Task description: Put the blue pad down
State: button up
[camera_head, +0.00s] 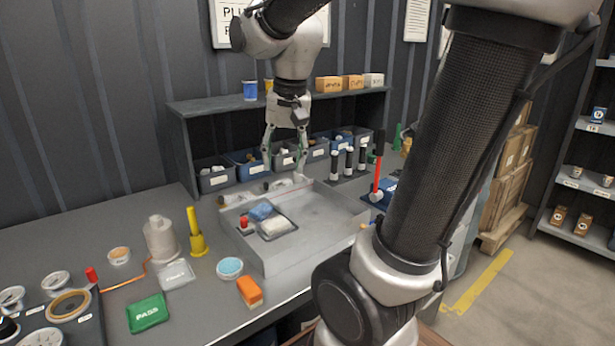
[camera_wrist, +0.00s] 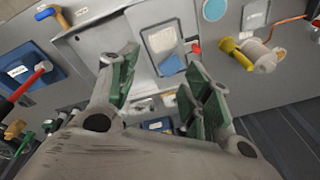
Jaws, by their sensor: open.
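The blue pad (camera_head: 261,211) lies beside a white pad (camera_head: 275,226) on a small tray (camera_head: 291,222) inside a shallow grey basin (camera_head: 325,218). In the wrist view the blue pad (camera_wrist: 171,65) is next to the white pad (camera_wrist: 162,41), beyond my fingertips. My gripper (camera_head: 285,167) is open, its fingers pointing down above the back part of the basin. Nothing is between the fingers. In the wrist view my gripper (camera_wrist: 160,78) shows its green-padded fingers spread apart, with the blue pad clear of both.
Storage bins (camera_head: 247,163) and a shelf (camera_head: 200,103) stand close behind my gripper. A red-handled tool (camera_head: 378,170) stands upright right of the basin. A yellow funnel-like piece (camera_head: 196,234) and white bottle (camera_head: 160,240) stand left. The basin's right part is bare.

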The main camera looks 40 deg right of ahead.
jog(key=s+f+n+t, duration=0.1)
jog(key=s+n+t, duration=0.1)
jog(key=s+n, duration=0.5)
jog(key=s, duration=0.3)
jog(key=shift+s+d+f, duration=0.2)
jog(key=shift+s+d, duration=0.05)
jog(key=shift+c, duration=0.3)
